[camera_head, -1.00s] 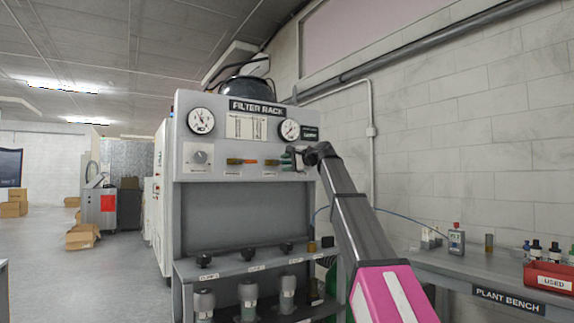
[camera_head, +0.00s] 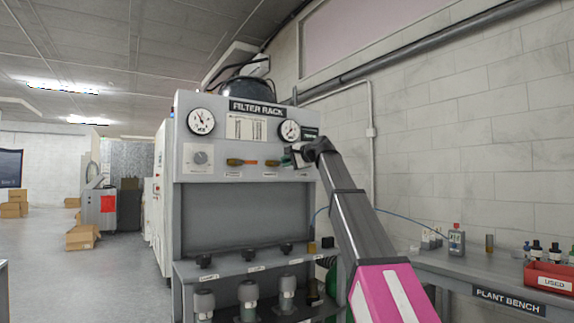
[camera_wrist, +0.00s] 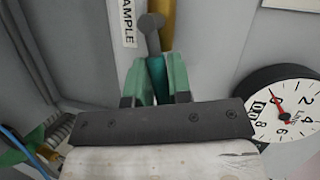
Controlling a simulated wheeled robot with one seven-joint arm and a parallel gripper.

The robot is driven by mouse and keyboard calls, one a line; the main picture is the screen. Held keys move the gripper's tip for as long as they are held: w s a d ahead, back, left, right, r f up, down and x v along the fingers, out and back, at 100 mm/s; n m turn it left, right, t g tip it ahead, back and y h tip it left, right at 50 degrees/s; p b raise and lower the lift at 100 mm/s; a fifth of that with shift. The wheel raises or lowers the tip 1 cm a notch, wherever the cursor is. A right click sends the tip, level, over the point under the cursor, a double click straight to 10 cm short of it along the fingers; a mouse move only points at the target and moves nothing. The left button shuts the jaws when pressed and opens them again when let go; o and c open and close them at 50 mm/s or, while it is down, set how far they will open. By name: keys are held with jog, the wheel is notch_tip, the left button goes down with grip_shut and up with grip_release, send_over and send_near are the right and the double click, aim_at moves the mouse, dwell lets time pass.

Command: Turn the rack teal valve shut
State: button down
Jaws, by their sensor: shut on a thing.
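The teal valve handle (camera_wrist: 157,72) shows in the wrist view between the two green fingers of my gripper (camera_wrist: 157,78). The fingers are shut on it. Its grey stem and round hub (camera_wrist: 151,24) stand beyond the fingertips, in front of a brass pipe (camera_wrist: 167,12). In the head view my gripper (camera_head: 288,160) is at the right part of the filter rack's front panel (camera_head: 215,165), below the right gauge. There the handle is largely hidden by the gripper, and its exact angle is hard to tell.
A valve with an orange handle (camera_head: 240,162) is left of my gripper, and another small orange-handled valve (camera_head: 272,163) is close beside it. The right gauge (camera_head: 289,131) is just above; a gauge (camera_wrist: 286,108) shows close in the wrist view. The plant bench (camera_head: 450,276) is at right.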

jog(key=n, duration=0.1)
jog(key=r+n+h, duration=0.1)
jog(key=shift+s+a+r+n+t+h, duration=0.15)
jog(key=shift+a+r+n+t+h, duration=0.1)
jog(key=shift+n+t+h, duration=0.05)
jog(key=shift+s+a+r+n+t+h, duration=0.2)
jog(key=shift+r+n+h, duration=0.1)
jog(key=shift+n+h, duration=0.25)
jog(key=shift+s+a+r+n+t+h, duration=0.1)
jog(key=shift+a+r+n+h, duration=0.2)
jog(key=shift+n, duration=0.35)
jog(key=shift+s+a+r+n+t+h, duration=0.2)
jog(key=shift+n+t+h, duration=0.1)
jog(key=shift+n+h, duration=0.25)
jog(key=shift+s+a+r+n+t+h, duration=0.2)
jog(key=shift+n+t+h, duration=0.15)
jog(key=shift+n, duration=0.2)
jog(key=shift+s+a+r+n+t+h, duration=0.1)
jog(key=shift+s+a+n+t+h, duration=0.15)
jog(key=shift+a+n+t+h, duration=0.35)
jog(key=shift+s+a+n+t+h, duration=0.1)
jog(key=shift+s+a+n+h, duration=0.2)
jog(key=shift+n, duration=0.6)
jog(key=shift+d, duration=0.15)
jog(key=c, duration=1.1)
grip_release()
jog(key=shift+w, duration=0.1)
jog(key=shift+o, duration=0.2)
